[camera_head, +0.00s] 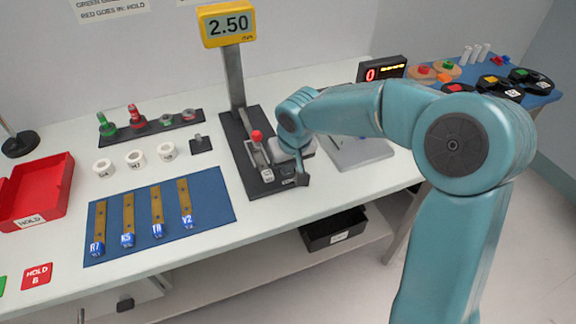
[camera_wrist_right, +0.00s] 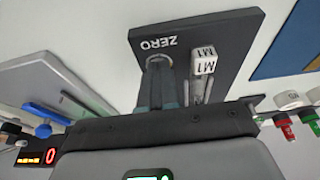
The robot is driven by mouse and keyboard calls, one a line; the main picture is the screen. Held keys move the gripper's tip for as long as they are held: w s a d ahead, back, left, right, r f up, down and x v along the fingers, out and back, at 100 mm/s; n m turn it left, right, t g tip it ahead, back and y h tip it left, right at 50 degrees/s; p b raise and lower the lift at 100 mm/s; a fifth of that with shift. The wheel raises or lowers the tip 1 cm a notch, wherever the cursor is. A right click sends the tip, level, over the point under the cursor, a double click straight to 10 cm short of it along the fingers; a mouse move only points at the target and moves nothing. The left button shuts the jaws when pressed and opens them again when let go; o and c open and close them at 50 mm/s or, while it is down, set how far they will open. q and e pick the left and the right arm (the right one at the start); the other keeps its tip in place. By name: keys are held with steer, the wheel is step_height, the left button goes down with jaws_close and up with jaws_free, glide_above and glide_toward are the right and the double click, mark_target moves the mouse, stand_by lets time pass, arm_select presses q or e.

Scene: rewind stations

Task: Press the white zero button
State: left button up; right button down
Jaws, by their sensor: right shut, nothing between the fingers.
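The black gauge base (camera_head: 238,155) stands on the white bench and carries a post with a yellow display (camera_head: 228,24) reading 2.50. Its ZERO label (camera_wrist_right: 158,43) shows in the right wrist view. My right gripper (camera_head: 302,180) is shut and empty, pointing down at the label's end of the base. In the right wrist view its fingertips (camera_wrist_right: 158,66) are right by the ZERO label. The white zero button is hidden by the fingers or cannot be made out, so I cannot tell whether they touch it. My left gripper is not in view.
A white M1 block (camera_wrist_right: 204,61) sits on the base close beside the fingers. A red-knobbed lever (camera_head: 257,136) stands behind it. A blue mat (camera_head: 215,195) with several gauge strips lies left, and a grey plate (camera_head: 360,153) lies right.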

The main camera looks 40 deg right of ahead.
mark_target(292, 183)
steer(key=shift+s+a+f, duration=0.1)
steer(key=shift+s+f, duration=0.1)
steer(key=shift+f, duration=0.4)
steer(key=r+p, duration=0.2)
steer(key=r, duration=0.1)
steer(key=r+p, duration=0.1)
steer(key=p, duration=0.1)
steer(key=shift+w+r, duration=0.3)
steer(key=shift+r, duration=0.05)
steer(key=v, duration=1)
steer(key=shift+r, duration=0.1)
steer(key=shift+s, duration=0.15)
